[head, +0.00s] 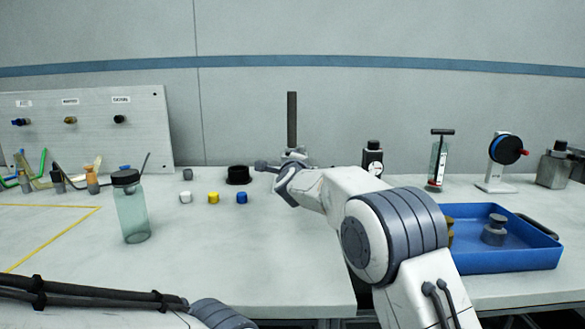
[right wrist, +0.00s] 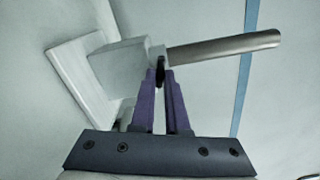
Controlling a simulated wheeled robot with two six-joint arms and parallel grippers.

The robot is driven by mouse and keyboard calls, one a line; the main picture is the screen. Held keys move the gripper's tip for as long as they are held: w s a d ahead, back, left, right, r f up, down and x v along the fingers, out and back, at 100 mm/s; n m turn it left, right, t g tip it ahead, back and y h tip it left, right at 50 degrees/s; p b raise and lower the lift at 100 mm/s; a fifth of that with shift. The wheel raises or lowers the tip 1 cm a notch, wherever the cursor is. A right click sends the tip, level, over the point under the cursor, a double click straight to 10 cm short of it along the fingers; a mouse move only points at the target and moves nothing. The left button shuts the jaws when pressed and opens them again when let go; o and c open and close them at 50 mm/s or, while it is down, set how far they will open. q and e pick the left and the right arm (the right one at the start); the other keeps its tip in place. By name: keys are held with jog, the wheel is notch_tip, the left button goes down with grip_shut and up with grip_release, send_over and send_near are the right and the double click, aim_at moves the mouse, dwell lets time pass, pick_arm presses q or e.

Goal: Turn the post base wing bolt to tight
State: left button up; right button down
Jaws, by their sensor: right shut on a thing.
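The post (head: 291,120) stands upright at the back of the bench in the head view, on a pale base (head: 295,153). In the right wrist view the post (right wrist: 225,47) is a grey rod running right from the white base block (right wrist: 118,68). The small dark wing bolt (right wrist: 160,70) sits at the block's edge, where the post enters. My right gripper (right wrist: 161,80) is shut on the wing bolt, its purple fingertips covering part of it. In the head view my right arm hides the bolt. My left gripper is out of view.
A black round piece (head: 238,175) and several small coloured caps lie left of the post. A blue tray (head: 500,260) is at the right, a glass jar (head: 132,215) at the left. The bench front centre is clear.

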jog(key=shift+a+f+m+b, duration=0.15)
jog(key=shift+m+b, duration=1.8)
jog(key=shift+m, duration=1.65)
jog(key=shift+a+f+m+b, duration=0.1)
jog(key=shift+m+b, duration=1.8)
jog(key=shift+m, duration=1.7)
jog(key=c, duration=0.9)
grip_release()
jog(key=shift+s, duration=0.1)
